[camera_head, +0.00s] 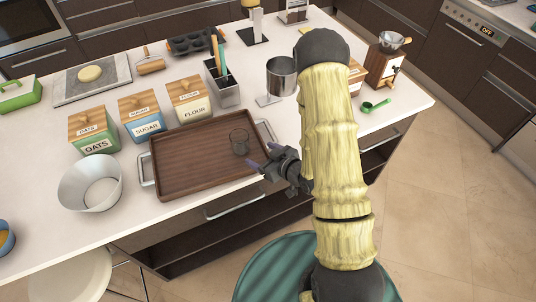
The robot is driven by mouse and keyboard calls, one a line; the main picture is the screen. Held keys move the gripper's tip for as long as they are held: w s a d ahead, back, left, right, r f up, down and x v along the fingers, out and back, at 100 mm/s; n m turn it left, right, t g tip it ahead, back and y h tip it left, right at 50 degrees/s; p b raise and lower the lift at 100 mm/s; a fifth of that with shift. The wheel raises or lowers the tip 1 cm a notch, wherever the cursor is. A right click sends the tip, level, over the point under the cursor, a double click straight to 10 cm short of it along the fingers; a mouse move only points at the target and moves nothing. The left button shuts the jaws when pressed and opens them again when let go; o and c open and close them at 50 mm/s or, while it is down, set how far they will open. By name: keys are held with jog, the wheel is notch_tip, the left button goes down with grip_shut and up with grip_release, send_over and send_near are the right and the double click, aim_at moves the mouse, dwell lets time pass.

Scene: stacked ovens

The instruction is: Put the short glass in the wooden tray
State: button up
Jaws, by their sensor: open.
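The short glass (239,141) is a small clear tumbler. It stands upright inside the wooden tray (180,170), toward the tray's right side. The tray is dark brown with raised rims and metal side handles, and it lies on the white counter near the front edge. My gripper (264,158) is open at the tray's right front rim. Its fingers point left, just in front of and to the right of the glass. The fingers look apart from the glass, with nothing between them.
A white bowl (91,184) stands left of the tray. Canisters for oats (95,132), sugar (146,117) and flour (189,101) line its back. A utensil holder (223,90) and a metal cup (281,76) stand behind right.

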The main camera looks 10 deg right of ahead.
jog(key=shift+w+d+r+h, duration=0.3)
jog(key=shift+w+d+h, duration=0.05)
jog(key=shift+h, duration=0.05)
jog(key=s+d+r+m+g+h, duration=0.2)
jog(key=d+r+m+g+h, duration=0.15)
jog(key=d+r+h, duration=0.2)
jog(key=s+r+m+g+h, duration=0.1)
jog(key=s+r+m+g, duration=0.2)
jog(key=s+r+g, duration=0.2)
jog(key=s+d+r, duration=0.1)
jog(key=s+r, duration=0.2)
jog(key=s, duration=0.3)
jog(key=shift+s+r, duration=0.25)
jog(key=shift+s, duration=0.15)
